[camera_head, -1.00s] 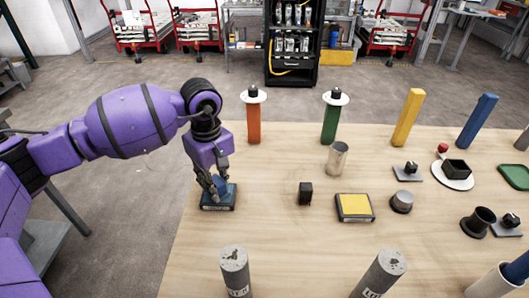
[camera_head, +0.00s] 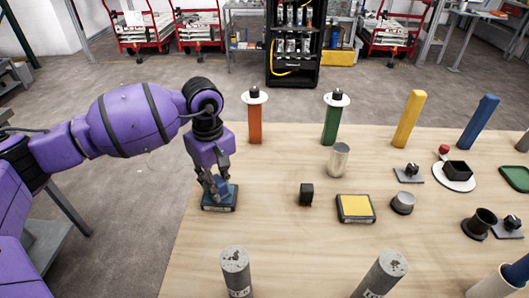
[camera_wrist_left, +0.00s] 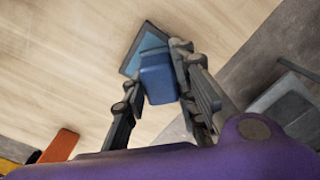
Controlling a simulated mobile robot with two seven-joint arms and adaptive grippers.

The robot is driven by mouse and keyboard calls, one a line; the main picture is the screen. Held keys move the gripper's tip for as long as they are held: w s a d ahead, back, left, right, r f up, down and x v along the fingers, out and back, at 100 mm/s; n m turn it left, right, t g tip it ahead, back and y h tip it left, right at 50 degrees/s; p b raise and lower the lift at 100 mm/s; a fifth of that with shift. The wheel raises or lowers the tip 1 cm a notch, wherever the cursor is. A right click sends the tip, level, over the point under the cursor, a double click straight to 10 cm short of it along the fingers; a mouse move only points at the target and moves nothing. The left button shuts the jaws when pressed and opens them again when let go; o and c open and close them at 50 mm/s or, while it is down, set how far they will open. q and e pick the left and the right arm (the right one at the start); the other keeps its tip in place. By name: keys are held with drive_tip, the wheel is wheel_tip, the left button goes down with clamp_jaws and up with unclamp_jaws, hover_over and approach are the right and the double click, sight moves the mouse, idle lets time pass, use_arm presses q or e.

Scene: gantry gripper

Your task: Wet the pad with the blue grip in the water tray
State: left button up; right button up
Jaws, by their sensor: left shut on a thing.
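The water tray (camera_head: 219,207) is a small dark square tray with a blue surface near the table's left edge. My left gripper (camera_head: 216,188) points down at it and is shut on the blue grip. In the left wrist view, the blue grip (camera_wrist_left: 158,78) is a blue block between the fingers (camera_wrist_left: 160,85), in front of the dark-rimmed tray (camera_wrist_left: 131,60) with its light blue surface. The pad under the grip is hidden, so I cannot tell whether it touches the water. My right gripper is not in view.
A yellow-topped square tray (camera_head: 355,207) and a small black block (camera_head: 306,194) lie to the right. Orange (camera_head: 255,125) and green (camera_head: 330,125) posts stand behind. Grey cylinders (camera_head: 236,270) stand at the front. Bare table lies between the water tray and the black block.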

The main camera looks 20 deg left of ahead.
use_arm(q)
drive_tip(key=shift+r+p, duration=1.1)
drive_tip(key=shift+r, duration=2.2)
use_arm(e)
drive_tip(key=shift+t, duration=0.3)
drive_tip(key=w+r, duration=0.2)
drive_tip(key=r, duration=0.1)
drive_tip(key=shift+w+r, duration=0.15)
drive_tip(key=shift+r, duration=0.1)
use_arm(q)
wheel_tip(320, 180, up, 14)
drive_tip(key=w+t+p, duration=0.1)
drive_tip(key=p, duration=0.4)
drive_tip(key=shift+r+t, duration=0.2)
drive_tip(key=shift+t, duration=0.2)
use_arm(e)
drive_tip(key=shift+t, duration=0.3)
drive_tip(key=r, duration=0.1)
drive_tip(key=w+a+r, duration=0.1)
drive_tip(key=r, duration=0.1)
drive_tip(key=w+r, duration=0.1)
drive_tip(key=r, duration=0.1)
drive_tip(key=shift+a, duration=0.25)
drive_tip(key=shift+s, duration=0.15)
